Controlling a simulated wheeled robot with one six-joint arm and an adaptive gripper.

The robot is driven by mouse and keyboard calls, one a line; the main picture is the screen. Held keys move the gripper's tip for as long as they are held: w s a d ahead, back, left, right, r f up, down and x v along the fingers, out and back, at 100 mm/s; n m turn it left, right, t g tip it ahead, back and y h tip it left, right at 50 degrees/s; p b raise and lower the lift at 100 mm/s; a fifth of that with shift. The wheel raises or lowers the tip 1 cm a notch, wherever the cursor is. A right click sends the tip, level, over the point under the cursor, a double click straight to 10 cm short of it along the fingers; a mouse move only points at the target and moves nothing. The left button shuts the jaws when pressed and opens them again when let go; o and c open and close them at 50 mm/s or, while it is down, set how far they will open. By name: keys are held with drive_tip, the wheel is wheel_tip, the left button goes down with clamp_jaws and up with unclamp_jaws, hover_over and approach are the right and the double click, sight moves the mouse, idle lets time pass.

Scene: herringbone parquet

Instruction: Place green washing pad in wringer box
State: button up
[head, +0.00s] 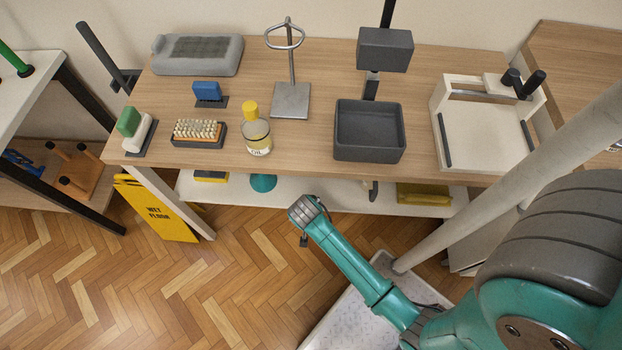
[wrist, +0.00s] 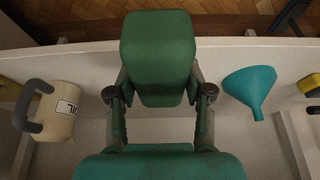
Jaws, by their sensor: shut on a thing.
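The green washing pad, a rounded block (wrist: 158,50), is held between the two dark fingertips of my gripper (wrist: 159,93) in the wrist view. In the head view the wrist end of my arm is low in front of the table's front edge, and the pad cannot be made out there. A dark grey open box (head: 369,158), which looks like the wringer box, stands on the table below a grey block (head: 385,50) on a post. The box looks empty.
On the table are a green-and-white pad (head: 128,122), a brush (head: 198,131), a yellow-capped bottle (head: 257,137), a ring stand (head: 290,100) and a white tray (head: 484,150). A jug (wrist: 58,108) and teal funnel (wrist: 249,88) are on the lower shelf.

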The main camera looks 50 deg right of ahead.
approach(311, 180)
drive_tip(key=shift+x, duration=0.95)
drive_tip(key=shift+w+d, duration=0.55)
drive_tip(key=shift+d, duration=0.35)
wheel_tip(311, 180, down, 3)
drive_tip(key=shift+s+a+r, duration=0.1)
drive_tip(key=shift+a+r, duration=0.05)
drive_tip(key=shift+f, duration=0.25)
drive_tip(key=shift+f, duration=0.4)
drive_tip(key=o, duration=1.1)
drive_tip(key=shift+o, duration=0.2)
drive_tip(key=shift+r, duration=0.15)
